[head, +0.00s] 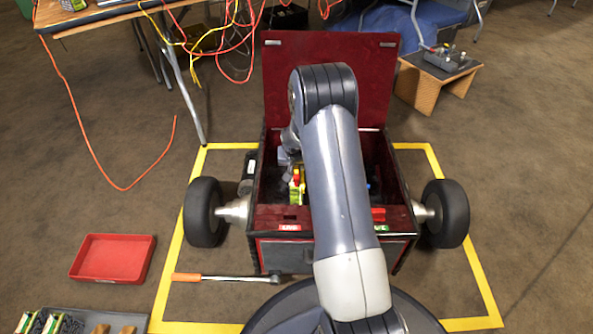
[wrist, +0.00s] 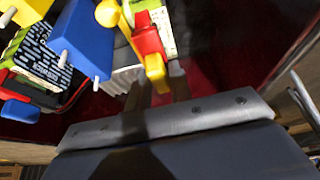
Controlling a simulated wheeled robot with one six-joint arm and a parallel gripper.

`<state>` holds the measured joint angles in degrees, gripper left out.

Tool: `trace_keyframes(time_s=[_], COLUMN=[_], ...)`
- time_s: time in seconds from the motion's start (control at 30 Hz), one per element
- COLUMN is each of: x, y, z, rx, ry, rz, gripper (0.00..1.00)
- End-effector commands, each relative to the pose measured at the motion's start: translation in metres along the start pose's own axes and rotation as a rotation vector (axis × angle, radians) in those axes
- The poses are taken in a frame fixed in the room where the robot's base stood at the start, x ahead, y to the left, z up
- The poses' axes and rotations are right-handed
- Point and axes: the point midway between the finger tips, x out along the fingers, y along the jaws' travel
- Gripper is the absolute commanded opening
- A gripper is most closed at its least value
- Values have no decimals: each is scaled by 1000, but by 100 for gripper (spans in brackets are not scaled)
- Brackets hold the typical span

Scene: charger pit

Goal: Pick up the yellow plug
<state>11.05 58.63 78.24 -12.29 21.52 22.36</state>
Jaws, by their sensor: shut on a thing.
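The yellow plug (wrist: 155,71) shows in the wrist view between the dark fingers of my gripper (wrist: 158,88), which is shut on it. A red piece (wrist: 147,40) adjoins the plug's upper end. In the head view my arm reaches down into the open dark red box, and its forearm hides part of the inside. Yellow and red parts (head: 297,187) show just left of the arm there. The fingertips are hidden in the head view. I cannot tell whether the plug is still seated in something.
The wrist view shows a blue block (wrist: 83,38), a yellow block (wrist: 25,9) and a black labelled battery (wrist: 42,62) nearby. The wheeled box (head: 270,218) has a raised lid (head: 280,75). A red tray (head: 112,258) and an orange-handled bar (head: 215,278) lie on the floor.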

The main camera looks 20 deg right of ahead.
Motion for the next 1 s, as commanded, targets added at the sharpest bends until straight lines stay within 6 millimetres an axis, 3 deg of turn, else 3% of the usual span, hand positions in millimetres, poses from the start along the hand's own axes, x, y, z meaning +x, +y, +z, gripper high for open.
trace_keyframes(time_s=[0.3,0.7,1.0], x=[-5,-74,-93], y=[0,0,0], z=[-3,-31,-38], rx=[0,0,0], ry=[1,2,0], rz=[0,0,0], gripper=[0,0,0])
